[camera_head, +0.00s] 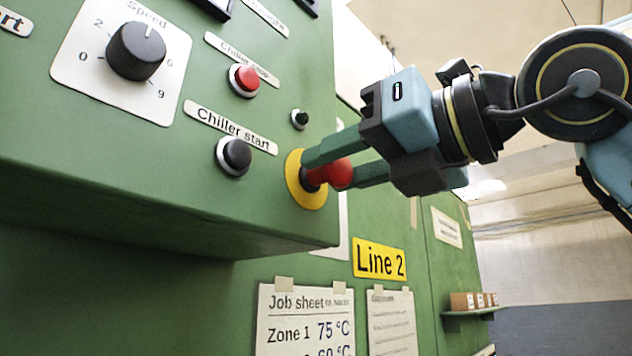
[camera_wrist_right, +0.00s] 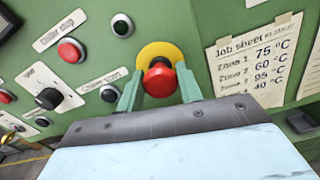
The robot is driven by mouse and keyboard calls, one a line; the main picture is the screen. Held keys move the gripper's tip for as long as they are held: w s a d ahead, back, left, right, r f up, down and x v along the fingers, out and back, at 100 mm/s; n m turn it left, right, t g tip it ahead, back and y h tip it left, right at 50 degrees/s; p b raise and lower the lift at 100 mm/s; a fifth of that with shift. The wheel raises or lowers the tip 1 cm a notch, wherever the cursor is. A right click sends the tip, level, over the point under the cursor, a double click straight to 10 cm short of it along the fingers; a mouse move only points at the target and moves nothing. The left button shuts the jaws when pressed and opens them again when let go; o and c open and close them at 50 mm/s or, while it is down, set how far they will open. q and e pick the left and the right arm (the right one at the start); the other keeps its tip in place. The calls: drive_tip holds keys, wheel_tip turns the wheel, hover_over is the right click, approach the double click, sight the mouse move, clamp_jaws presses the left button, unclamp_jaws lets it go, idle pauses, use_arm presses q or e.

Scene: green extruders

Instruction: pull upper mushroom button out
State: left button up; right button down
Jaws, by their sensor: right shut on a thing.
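The red mushroom button (camera_head: 334,174) sits on a yellow round plate (camera_head: 305,192) at the right end of the green control box. It also shows in the right wrist view (camera_wrist_right: 159,79), in front of its yellow plate (camera_wrist_right: 160,53). My right gripper (camera_head: 338,163) comes in from the right, with one green finger on each side of the red head. It is shut on the button. My left gripper is not in view.
Left of the button on the same box are a black Chiller start button (camera_head: 236,155), a red button (camera_head: 245,80), a small dark green button (camera_head: 300,119) and a Speed knob (camera_head: 136,51). A Line 2 sign (camera_head: 380,261) and job sheet (camera_head: 304,318) are below.

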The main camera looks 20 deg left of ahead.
drive_tip(key=c, duration=1.3)
unclamp_jaws()
drive_tip(key=shift+c, duration=0.2)
drive_tip(key=o, duration=0.4)
drive_tip(key=shift+s+d, duration=0.1)
drive_tip(key=shift+d, duration=0.2)
drive_tip(key=shift+a, duration=0.1)
drive_tip(key=b+v, duration=0.4)
drive_tip(key=v, duration=0.9)
